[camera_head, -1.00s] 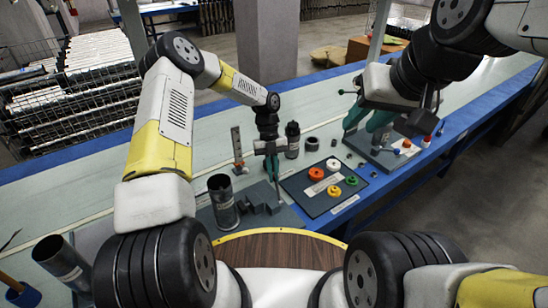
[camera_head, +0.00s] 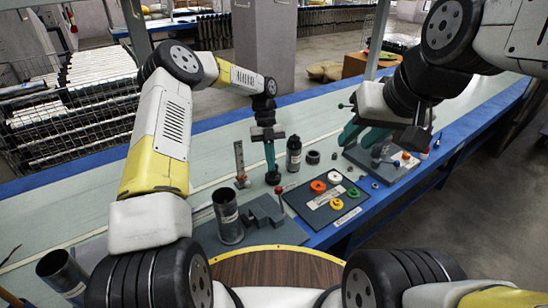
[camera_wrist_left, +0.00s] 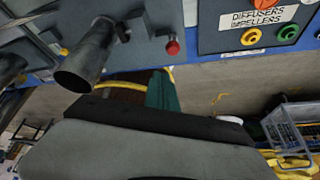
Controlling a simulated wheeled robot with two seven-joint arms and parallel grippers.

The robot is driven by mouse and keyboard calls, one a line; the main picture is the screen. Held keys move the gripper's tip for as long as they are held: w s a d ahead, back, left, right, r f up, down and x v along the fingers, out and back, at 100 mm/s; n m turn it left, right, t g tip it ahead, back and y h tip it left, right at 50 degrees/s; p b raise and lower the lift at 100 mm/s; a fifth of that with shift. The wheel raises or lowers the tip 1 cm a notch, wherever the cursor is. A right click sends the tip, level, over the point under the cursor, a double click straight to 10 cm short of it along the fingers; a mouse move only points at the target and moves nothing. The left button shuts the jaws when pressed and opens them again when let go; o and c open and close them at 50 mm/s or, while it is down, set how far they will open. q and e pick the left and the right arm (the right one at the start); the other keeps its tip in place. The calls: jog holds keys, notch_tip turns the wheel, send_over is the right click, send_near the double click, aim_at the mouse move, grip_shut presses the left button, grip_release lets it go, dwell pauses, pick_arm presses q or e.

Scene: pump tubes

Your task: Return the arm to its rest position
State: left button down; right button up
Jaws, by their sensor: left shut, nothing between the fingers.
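My left gripper (camera_head: 270,166) hangs over the work table with its teal fingers pointing down. It looks shut and empty. Just below its tips in the head view is a small dark round thing, partly unclear. A thin pin with a red top (camera_head: 279,189) stands on the grey block (camera_head: 263,214), apart from the fingers. In the left wrist view a teal finger (camera_wrist_left: 161,92) shows beyond the dark gripper body. My right gripper (camera_head: 357,138) is at the right, near the grey fixture plate (camera_head: 362,160). Its teal fingers look spread, and I see nothing between them.
A dark parts board (camera_head: 326,208) carries red, white, yellow and green rings. A metal tube (camera_head: 228,215) stands left of the grey block, and another tube (camera_head: 63,272) is at the lower left. A black bottle (camera_head: 293,156) stands behind the board. The far belt surface is clear.

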pick_arm(q)
jog(key=shift+r, duration=0.1)
jog(key=s+a+r+n+t, duration=0.2)
jog(key=s+r+n, duration=0.25)
jog(key=r, duration=0.35)
jog(key=s+a+r+n+t+y, duration=0.1)
jog(key=s+a+r+n+t, duration=0.15)
jog(key=r+n, duration=0.4)
jog(key=s+a+r+n+t, duration=0.1)
jog(key=s+a+r+n, duration=0.1)
jog(key=s+r+n, duration=0.45)
jog(key=s+a+r+n+t+h, duration=0.1)
jog(key=s+a+r+n+t, duration=0.1)
jog(key=s+n, duration=0.5)
jog(key=s+a+r+n+t, duration=0.2)
jog(key=s+r+n+t, duration=0.1)
jog(key=s+r+n, duration=0.2)
jog(key=s+n, duration=0.2)
jog(key=n, duration=0.2)
jog(key=shift+s+a+t+h, duration=0.25)
jog(key=shift+a+t+h, duration=0.1)
jog(key=shift+a+h, duration=0.05)
